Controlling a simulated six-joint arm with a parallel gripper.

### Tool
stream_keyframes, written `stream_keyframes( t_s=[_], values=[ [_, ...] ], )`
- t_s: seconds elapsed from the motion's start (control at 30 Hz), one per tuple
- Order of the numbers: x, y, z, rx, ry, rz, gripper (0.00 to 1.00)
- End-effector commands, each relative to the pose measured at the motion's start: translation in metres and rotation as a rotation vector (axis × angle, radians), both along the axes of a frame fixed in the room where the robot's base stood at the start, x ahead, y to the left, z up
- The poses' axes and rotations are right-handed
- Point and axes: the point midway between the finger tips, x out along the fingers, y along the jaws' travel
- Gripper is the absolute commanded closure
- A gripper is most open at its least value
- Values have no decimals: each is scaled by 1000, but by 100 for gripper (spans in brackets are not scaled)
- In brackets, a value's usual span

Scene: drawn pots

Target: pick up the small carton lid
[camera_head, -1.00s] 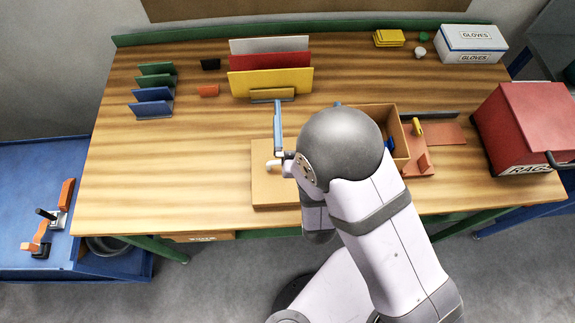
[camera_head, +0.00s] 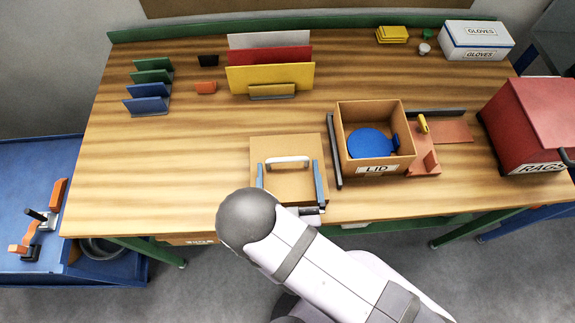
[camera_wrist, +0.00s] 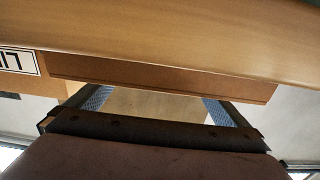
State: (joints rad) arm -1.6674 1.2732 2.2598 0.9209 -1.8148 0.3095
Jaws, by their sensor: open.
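The small carton lid (camera_head: 262,148) is a flat brown cardboard square with a white bar handle (camera_head: 288,161) on top. It lies near the table's front edge, left of the open carton. My gripper (camera_head: 289,172) is open, its two blue fingers spread left and right of the handle over the lid's front half. Nothing shows held between them. In the wrist view the blue fingers (camera_wrist: 155,103) are apart, with brown cardboard beyond; whether they touch the lid I cannot tell.
The open carton (camera_head: 377,108), labelled LID, holds a blue disc (camera_head: 368,142). A dark upright strip (camera_head: 334,150) stands between lid and carton. A red box (camera_head: 535,115) is at right. The wood left of the lid is clear.

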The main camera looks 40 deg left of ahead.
Motion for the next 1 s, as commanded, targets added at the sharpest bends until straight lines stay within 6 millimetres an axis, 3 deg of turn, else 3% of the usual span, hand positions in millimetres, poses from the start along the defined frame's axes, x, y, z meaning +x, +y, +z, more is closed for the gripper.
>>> stream_keyframes(
  t_s=[0.3, 0.63, 0.8, 1.0],
  values=[
    [21, 20, 0, 1, -1, -1, 0],
    [23, 23, 0, 0, -1, 1, 0],
    [23, 23, 0, 0, -1, 1, 35],
    [23, 23, 1, 0, -1, 1, 35]
  ],
)
